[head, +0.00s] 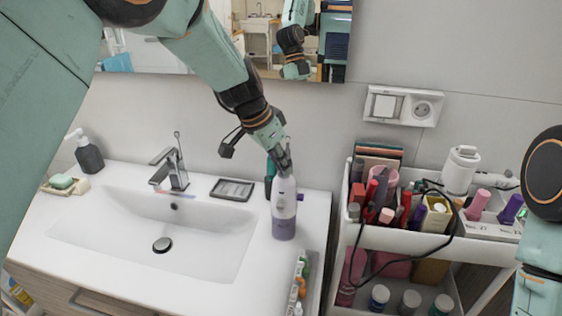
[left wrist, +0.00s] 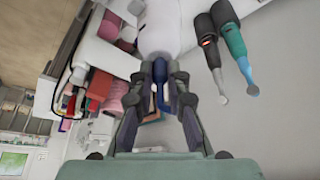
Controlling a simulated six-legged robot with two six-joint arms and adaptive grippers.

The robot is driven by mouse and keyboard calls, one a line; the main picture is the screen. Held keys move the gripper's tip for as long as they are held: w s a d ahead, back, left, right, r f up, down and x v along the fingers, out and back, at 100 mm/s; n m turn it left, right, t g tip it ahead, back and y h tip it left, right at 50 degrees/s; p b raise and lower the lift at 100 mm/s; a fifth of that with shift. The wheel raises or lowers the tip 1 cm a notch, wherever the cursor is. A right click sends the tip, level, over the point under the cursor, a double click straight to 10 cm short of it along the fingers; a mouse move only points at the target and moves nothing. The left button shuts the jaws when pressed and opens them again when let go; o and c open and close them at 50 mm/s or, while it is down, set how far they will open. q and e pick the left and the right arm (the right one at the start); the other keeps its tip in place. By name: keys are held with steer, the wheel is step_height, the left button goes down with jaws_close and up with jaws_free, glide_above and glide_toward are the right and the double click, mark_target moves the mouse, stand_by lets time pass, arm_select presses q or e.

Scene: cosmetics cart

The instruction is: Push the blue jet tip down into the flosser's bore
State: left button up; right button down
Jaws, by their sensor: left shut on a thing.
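The flosser (head: 284,222), white above and purple below, stands upright on the right end of the sink counter. My left gripper (head: 285,165) is right above its top. In the left wrist view the fingers (left wrist: 160,78) are shut on the blue jet tip (left wrist: 160,73), just off the white flosser top (left wrist: 162,30). The fingers hide most of the tip and the bore, so I cannot tell how deep the tip sits. My right arm shows at the right edge of the head view; its gripper is out of view.
A teal toothbrush (left wrist: 230,38) and a black one (left wrist: 208,55) stand close beside the flosser. A soap dish (head: 233,189) and the faucet (head: 171,165) are to the left. A crowded cosmetics cart (head: 395,239) with a hanging black cable stands to the right.

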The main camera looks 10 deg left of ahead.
arm_select(q)
steer(key=shift+f, duration=0.3)
steer(key=o, duration=0.8)
steer(key=shift+r, duration=0.1)
steer(key=v, duration=1.2)
